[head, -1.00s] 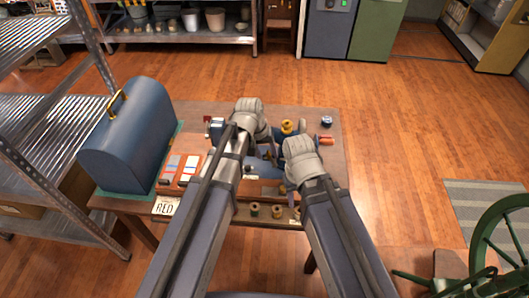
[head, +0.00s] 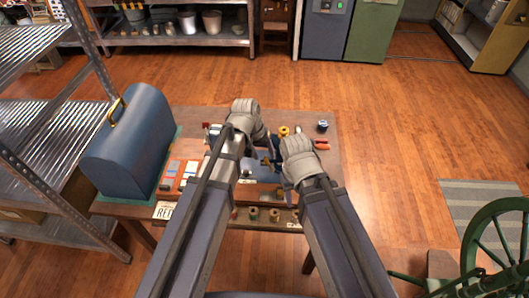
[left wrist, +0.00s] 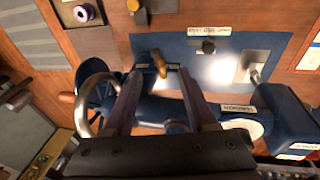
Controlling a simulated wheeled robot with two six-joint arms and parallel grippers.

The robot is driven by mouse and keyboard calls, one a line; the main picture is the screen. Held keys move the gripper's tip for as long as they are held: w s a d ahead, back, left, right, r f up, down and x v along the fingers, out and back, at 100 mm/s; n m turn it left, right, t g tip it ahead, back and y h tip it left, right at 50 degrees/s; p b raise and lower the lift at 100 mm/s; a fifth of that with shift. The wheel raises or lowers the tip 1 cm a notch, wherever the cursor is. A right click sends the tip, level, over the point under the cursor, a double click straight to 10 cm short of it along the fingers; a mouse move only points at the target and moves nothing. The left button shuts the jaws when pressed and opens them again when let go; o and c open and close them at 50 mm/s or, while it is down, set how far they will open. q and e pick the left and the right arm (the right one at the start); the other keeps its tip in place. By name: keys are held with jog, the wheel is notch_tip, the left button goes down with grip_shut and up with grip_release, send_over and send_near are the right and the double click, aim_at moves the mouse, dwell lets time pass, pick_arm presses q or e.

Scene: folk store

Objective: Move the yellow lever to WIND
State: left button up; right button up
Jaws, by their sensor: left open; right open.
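The yellow lever (left wrist: 160,64) stands up from a blue base plate (left wrist: 205,55) in the left wrist view, with small white labels near it that I cannot read. My left gripper (left wrist: 162,78) is open, its two dark fingers pointing at the plate. The lever shows between and just beyond the fingertips, and I see no grip on it. In the head view my left wrist hides the lever.
A blue sewing machine body (left wrist: 225,107) lies close by the fingers. A metal-tipped switch (left wrist: 253,73) stands right of the lever. In the head view, a blue domed case (head: 130,145) stands at the table's left. Several spools (head: 274,215) line the front edge.

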pick_arm(q)
jog(key=p+v, duration=0.4)
jog(key=shift+r, duration=0.4)
dwell(0.4)
jog(key=s+m+g+y, duration=0.2)
jog(key=s+m+y, duration=0.1)
jog(key=s, duration=1.2)
jog(key=shift+s+f+m+y, duration=0.2)
jog(key=shift+f+m+y, duration=0.1)
jog(key=shift+m, duration=0.2)
